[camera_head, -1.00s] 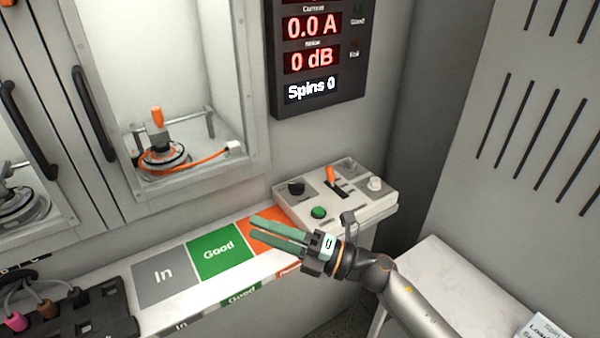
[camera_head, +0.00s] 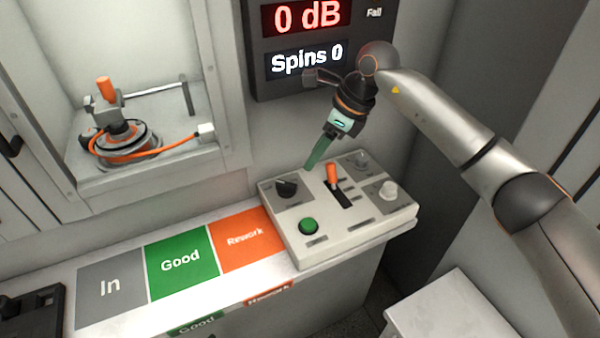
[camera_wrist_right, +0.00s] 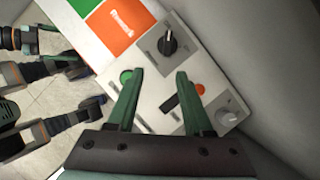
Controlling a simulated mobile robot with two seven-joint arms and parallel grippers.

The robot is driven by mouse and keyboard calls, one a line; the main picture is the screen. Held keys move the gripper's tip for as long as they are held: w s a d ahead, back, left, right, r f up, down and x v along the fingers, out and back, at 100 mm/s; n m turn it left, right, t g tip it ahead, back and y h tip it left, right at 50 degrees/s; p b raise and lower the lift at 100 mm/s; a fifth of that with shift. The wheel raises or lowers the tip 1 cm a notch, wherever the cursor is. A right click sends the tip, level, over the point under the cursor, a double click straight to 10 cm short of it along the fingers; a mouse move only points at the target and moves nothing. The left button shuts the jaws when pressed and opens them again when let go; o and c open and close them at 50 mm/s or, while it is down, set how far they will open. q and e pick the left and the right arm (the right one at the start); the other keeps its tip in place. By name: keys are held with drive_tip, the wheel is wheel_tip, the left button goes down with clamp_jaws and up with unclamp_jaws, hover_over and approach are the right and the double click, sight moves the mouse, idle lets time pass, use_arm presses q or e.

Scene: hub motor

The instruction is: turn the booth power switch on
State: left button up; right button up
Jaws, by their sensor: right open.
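A pale control box (camera_head: 340,236) sits at the right end of the counter. It carries a black knob (camera_head: 287,188) at its back left, a green button (camera_head: 309,226) at the front, an orange-tipped lever (camera_head: 333,174) in a black slot, and a white knob (camera_head: 388,190) at the right. The labels are too small to read, so I cannot tell which control is the power switch. My right gripper (camera_head: 311,166) points down above the box's back edge. In the right wrist view its fingers (camera_wrist_right: 159,72) are apart and empty, with the black knob (camera_wrist_right: 168,42) beyond them.
A dark display panel (camera_head: 330,85) hangs on the wall behind my right gripper. Grey, green and orange pads (camera_head: 180,262) lie on the counter left of the box. A windowed booth (camera_head: 150,60) holds a motor (camera_head: 128,142) with an orange cable.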

sight(286, 187)
drive_tip(key=shift+h, duration=0.4)
drive_tip(key=x, duration=0.8)
drive_tip(key=w+x, duration=0.1)
drive_tip(key=x, duration=0.3)
drive_tip(key=shift+d, duration=0.3)
clamp_jaws()
